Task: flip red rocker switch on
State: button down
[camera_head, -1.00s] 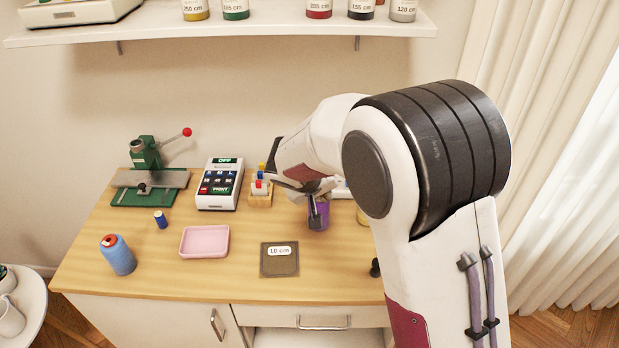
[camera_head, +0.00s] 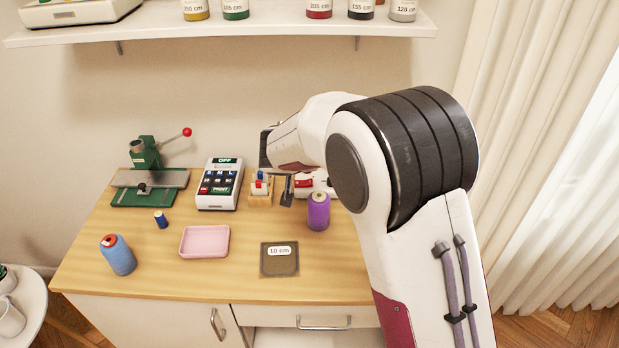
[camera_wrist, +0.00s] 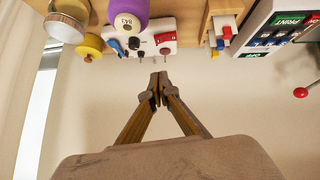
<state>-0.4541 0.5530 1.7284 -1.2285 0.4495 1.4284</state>
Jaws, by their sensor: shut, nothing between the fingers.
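The red rocker switch (camera_head: 304,183) is on a white control box (camera_head: 318,174) at the back of the table, partly hidden by my arm. In the wrist view, the red rocker (camera_wrist: 166,38) sits on the box (camera_wrist: 150,51), at the top and upside down, with black knobs and a blue part beside it. I cannot tell which way the rocker is tipped. My gripper (camera_head: 287,196) is shut and empty, pointing down just left of the rocker in the head view. In the wrist view its closed fingertips (camera_wrist: 158,88) show apart from the box.
A purple spool (camera_head: 318,212) stands right in front of the box. A wooden block with small coloured pieces (camera_head: 260,190) and a label printer (camera_head: 219,184) are to the left. A pink tray (camera_head: 204,242) and a 10 cm patch (camera_head: 279,262) lie in front.

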jog(key=shift+f, duration=0.1)
send_over(311, 179)
jog(key=s+a, duration=0.1)
jog(key=s, duration=0.2)
jog(key=shift+w+f, duration=0.1)
jog(key=shift+f, duration=3.25)
jog(key=shift+d+f, duration=0.15)
jog(key=shift+f, duration=0.9)
jog(key=shift+d+f, duration=0.15)
jog(key=shift+f, duration=0.85)
